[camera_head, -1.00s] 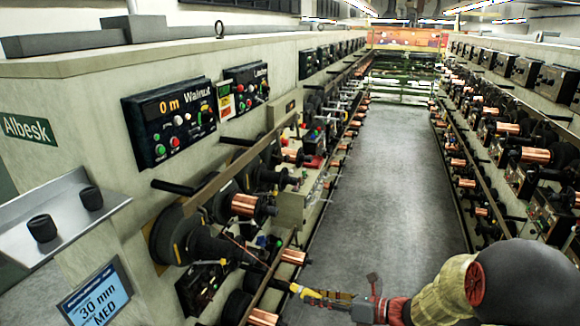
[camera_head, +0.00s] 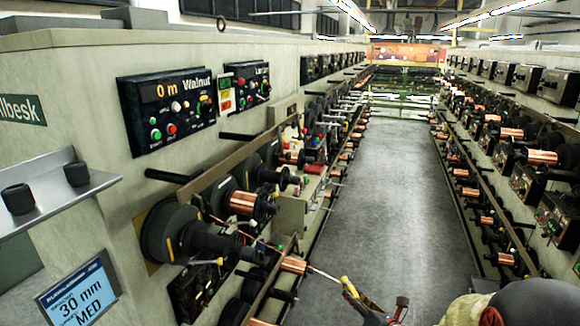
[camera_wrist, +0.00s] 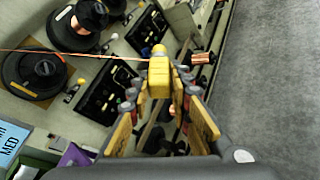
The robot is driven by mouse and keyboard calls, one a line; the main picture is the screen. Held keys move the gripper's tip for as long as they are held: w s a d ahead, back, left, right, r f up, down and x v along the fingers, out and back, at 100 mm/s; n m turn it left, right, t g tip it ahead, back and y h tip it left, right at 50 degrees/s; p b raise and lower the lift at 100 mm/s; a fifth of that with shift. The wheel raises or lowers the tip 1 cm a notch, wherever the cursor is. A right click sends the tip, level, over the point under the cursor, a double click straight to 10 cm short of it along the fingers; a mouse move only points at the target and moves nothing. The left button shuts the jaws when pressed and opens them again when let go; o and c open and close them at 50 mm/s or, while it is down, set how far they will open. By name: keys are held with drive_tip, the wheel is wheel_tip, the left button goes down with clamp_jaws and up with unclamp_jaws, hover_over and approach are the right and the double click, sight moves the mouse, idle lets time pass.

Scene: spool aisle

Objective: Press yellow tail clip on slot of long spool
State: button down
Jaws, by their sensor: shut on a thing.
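My gripper (camera_wrist: 162,105) is shut on the yellow tail clip (camera_wrist: 159,72), which sits between the fingertips in the wrist view. A thin copper wire runs from the left to the clip. In the head view the clip (camera_head: 346,284) is over the aisle near the bottom, right of the left machine and apart from the spools. A large black spool (camera_head: 172,236) is mounted on the left machine; it may be the long spool, but its slot cannot be made out. The wrist view shows two black spools, one at far left (camera_wrist: 30,72) and one at the top (camera_wrist: 82,20).
A rail (camera_head: 272,280) with copper spools (camera_head: 294,265) runs along the left machine, close to my gripper. Control panels (camera_head: 168,105) and a small shelf (camera_head: 55,190) are on the left. Another machine row lines the right. The grey aisle floor (camera_head: 375,200) is clear.

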wheel_tip(320, 180, down, 6)
drive_tip(key=h+b, duration=0.1)
drive_tip(key=b, duration=0.6)
drive_tip(key=shift+s+m, duration=0.15)
drive_tip(key=shift+m, duration=0.25)
drive_tip(key=shift+d+r, duration=0.1)
